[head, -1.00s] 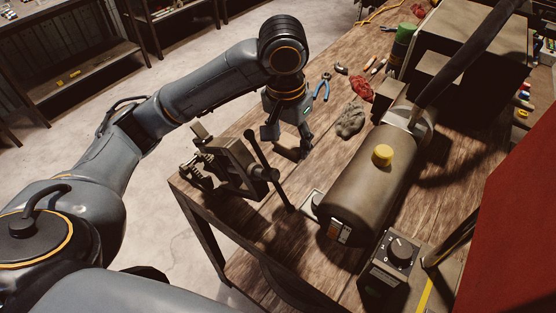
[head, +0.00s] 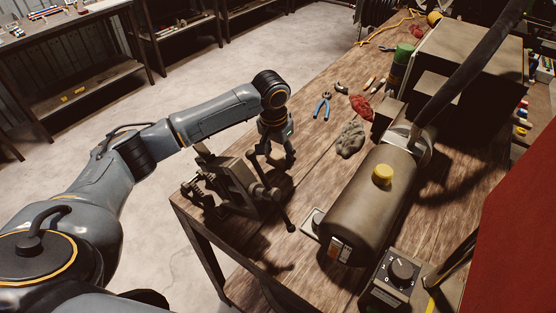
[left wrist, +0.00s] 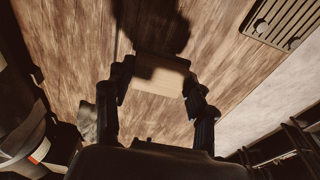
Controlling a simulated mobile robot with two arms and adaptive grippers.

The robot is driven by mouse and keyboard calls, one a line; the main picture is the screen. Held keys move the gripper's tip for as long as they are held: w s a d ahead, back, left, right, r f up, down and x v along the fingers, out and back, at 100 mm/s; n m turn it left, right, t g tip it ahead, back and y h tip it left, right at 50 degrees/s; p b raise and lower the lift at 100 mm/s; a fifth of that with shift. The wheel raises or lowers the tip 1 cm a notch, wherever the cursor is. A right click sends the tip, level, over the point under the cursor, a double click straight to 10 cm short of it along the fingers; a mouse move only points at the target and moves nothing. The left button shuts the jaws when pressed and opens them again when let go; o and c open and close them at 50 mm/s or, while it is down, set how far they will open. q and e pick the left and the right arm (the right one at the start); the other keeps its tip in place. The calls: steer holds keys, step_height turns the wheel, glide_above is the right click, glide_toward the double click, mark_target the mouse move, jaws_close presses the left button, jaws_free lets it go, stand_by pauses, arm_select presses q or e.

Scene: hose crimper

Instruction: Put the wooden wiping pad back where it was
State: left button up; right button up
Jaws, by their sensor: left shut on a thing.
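My left gripper (head: 275,155) is over the near left part of the wooden bench, just behind the vise-like fixture. In the left wrist view the gripper (left wrist: 158,92) has its two fingers on either side of a flat, light brown block (left wrist: 160,74), which looks like the wooden wiping pad. It is shut on the pad. I cannot tell how high the pad is above the bench top. My right gripper is not in view.
The dark vise-like fixture (head: 232,182) stands at the bench's left edge. A large cylinder (head: 370,207) with a yellow cap lies to the right. A grey rag (head: 351,139), a red rag (head: 361,107) and blue pliers (head: 322,105) lie behind. Bare wood lies between.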

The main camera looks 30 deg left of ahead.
mark_target(277, 155)
arm_select(q)
steer(key=shift+w+a+f, duration=0.1)
steer(key=shift+w+f, duration=0.05)
steer(key=shift+f, duration=0.1)
step_height(277, 155, down, 3)
steer(key=shift+w+a+r+p, duration=0.1)
steer(key=shift+a+p, duration=0.05)
steer(key=shift+p, duration=0.7)
steer(key=shift+f, duration=0.35)
steer(key=o, duration=1.5)
steer(key=shift+f, duration=0.1)
steer(key=r, duration=0.4)
steer(key=s+r+b, duration=0.1)
steer(key=r, duration=0.3)
steer(key=r+b, duration=0.1)
steer(key=r, duration=0.3)
steer(key=shift+s+a+r, duration=0.1)
steer(key=shift+s, duration=0.15)
